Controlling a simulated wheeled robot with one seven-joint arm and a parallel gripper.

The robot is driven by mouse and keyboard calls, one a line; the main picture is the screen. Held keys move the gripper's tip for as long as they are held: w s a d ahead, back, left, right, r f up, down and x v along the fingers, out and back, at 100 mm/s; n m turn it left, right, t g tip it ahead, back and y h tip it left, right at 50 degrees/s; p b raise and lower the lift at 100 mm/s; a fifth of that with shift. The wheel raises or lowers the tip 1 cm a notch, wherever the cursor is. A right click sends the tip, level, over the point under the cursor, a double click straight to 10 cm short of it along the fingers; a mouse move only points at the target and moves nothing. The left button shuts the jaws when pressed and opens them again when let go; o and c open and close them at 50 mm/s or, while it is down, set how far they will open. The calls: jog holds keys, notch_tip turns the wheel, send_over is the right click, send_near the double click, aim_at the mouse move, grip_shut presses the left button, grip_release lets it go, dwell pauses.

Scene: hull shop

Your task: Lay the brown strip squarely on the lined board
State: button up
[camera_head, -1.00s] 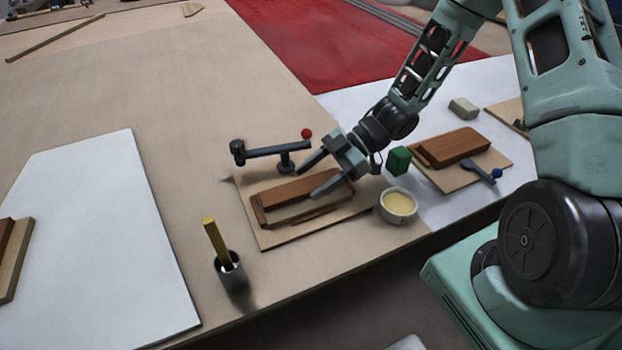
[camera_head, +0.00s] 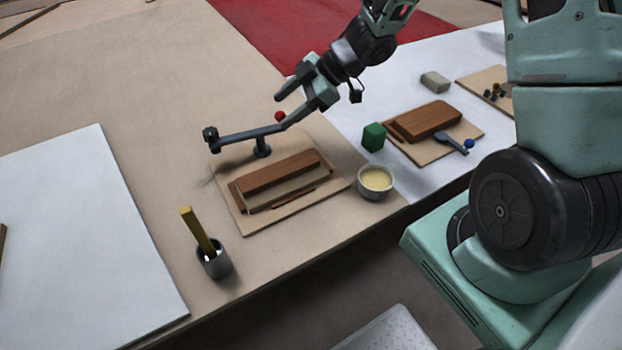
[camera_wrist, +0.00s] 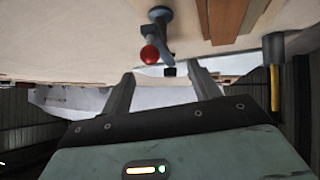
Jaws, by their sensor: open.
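The board (camera_head: 258,227) lies near the table's front edge; its lines are too small to make out. On it a long brown strip (camera_head: 285,172) lies behind a pale strip (camera_head: 285,190). Thin brown pieces lie at the left end and along the front (camera_head: 294,198). Brown and pale strips also show at the top of the wrist view (camera_wrist: 228,16). My gripper (camera_head: 283,110) is open and empty, behind the board, by the red ball (camera_head: 280,116) of a dark clamp-like arm. The ball shows just beyond the fingertips in the wrist view (camera_wrist: 150,54).
The dark arm (camera_head: 245,136) stands on a post behind the board. A bowl of yellow stuff (camera_head: 375,182) and a green block (camera_head: 373,137) are to the right, before a second board with a brown block (camera_head: 423,121). A grey cup with a yellow stick (camera_head: 214,262) stands at left.

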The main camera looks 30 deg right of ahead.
jog(key=s+a+r+m+t+h, duration=0.2)
jog(key=s+a+r+m+h, duration=0.1)
jog(key=a+r+m+h, duration=0.25)
jog(key=s+a+r+m+g+h, duration=0.1)
jog(key=s+a+g, duration=0.2)
jog(key=s, duration=0.9)
jog(key=s+a+r+m+g+h, duration=0.1)
jog(key=s+a+m+g+h, duration=0.15)
jog(key=s, duration=1.05)
jog(key=shift+n+g+y, duration=0.35)
jog(key=shift+n+y, duration=0.05)
jog(key=r+p, duration=0.4)
jog(key=shift+w+d+r+p, duration=0.15)
jog(key=shift+w+r+p, duration=0.15)
jog(key=shift+w+p, duration=0.1)
